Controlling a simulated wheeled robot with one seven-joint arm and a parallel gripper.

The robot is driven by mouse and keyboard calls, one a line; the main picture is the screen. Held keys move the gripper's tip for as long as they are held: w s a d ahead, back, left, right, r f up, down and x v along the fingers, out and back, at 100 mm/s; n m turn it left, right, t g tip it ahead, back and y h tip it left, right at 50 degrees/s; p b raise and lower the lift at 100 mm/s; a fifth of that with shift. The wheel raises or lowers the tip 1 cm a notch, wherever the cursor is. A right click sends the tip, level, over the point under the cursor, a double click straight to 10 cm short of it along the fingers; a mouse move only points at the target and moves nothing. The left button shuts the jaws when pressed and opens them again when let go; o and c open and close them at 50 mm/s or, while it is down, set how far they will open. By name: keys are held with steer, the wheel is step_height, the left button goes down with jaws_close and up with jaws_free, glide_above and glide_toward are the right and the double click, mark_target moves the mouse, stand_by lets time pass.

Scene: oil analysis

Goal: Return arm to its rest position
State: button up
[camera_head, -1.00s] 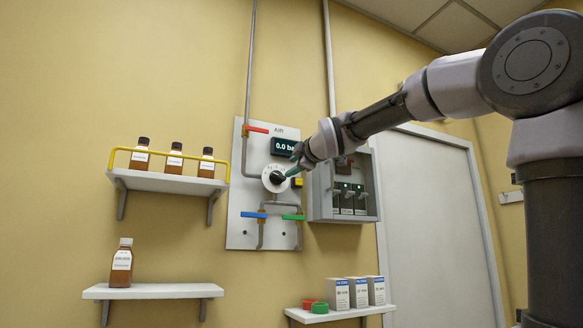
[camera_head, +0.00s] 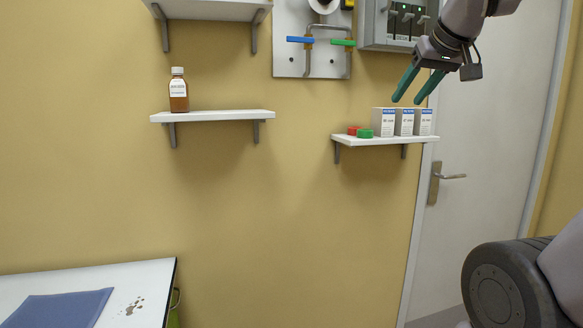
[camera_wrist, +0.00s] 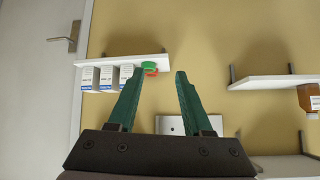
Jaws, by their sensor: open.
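My gripper (camera_head: 418,86) is open and empty, its two green fingers spread apart. In the head view it hangs in front of the door side, just above the boxes on the right shelf; contact is not visible. In the wrist view the fingers of my gripper (camera_wrist: 157,100) show with a clear gap between them, and nothing is between them. Part of my arm shows at the lower right of the head view.
The right shelf (camera_head: 350,140) holds white boxes (camera_head: 404,122), a red cap (camera_head: 353,130) and a green cap (camera_head: 365,134). A brown bottle (camera_head: 178,90) stands on the left shelf (camera_head: 215,116). A valve panel (camera_head: 290,62), control box (camera_head: 380,42), door (camera_head: 480,190) and table (camera_head: 150,275) surround open space.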

steer(key=s+f+m+g, duration=0.2)
steer(key=s+f+m, duration=0.2)
steer(key=s+f, duration=0.3)
steer(key=shift+s+f+m, duration=0.3)
steer(key=shift+f+m, duration=0.1)
steer(key=shift+f, duration=0.3)
